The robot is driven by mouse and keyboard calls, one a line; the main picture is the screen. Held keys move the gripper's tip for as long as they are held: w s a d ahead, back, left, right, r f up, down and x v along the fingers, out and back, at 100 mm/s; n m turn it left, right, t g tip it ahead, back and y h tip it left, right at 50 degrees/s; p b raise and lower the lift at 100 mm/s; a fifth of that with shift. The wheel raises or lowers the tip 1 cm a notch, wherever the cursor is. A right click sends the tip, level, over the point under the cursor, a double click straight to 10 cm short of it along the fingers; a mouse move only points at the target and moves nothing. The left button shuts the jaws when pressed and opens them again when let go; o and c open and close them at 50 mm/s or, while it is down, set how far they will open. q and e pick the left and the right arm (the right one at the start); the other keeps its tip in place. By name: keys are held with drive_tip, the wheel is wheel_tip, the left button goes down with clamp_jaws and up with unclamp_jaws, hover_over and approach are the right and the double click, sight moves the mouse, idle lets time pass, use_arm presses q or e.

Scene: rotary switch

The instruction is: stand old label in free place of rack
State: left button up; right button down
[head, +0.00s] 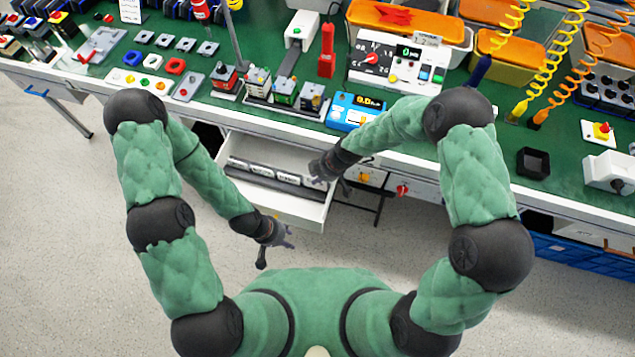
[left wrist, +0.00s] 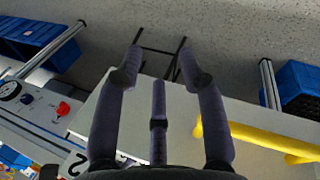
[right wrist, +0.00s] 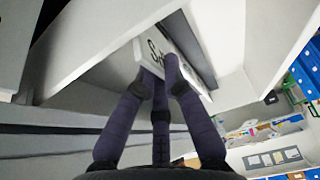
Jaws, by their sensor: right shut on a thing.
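My right gripper (head: 322,172) is inside the open drawer (head: 295,210), at the right end of a dark rack (head: 272,183) that holds a row of white labels (head: 262,172). In the right wrist view its fingers (right wrist: 160,82) are shut on a white label (right wrist: 152,52) with black lettering, only partly readable. A dark grey strip, which looks like the rack (right wrist: 196,48), runs just beside that label; I cannot tell whether they touch. My left gripper (head: 284,236) is open and empty in front of the drawer; its spread fingers also show in the left wrist view (left wrist: 160,70).
The green bench top (head: 450,150) above the drawer carries a blue meter (head: 355,111), a white control panel (head: 400,68) and several small modules. A black square tray (head: 533,163) stands at right. The drawer walls border my right gripper closely. Open floor lies at left.

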sight(318, 188)
drive_tip(key=shift+f+b, duration=0.5)
drive_tip(key=shift+f, duration=1.15)
drive_tip(key=shift+f, duration=0.15)
drive_tip(key=c, duration=1.7)
unclamp_jaws()
drive_tip(key=shift+o, duration=0.3)
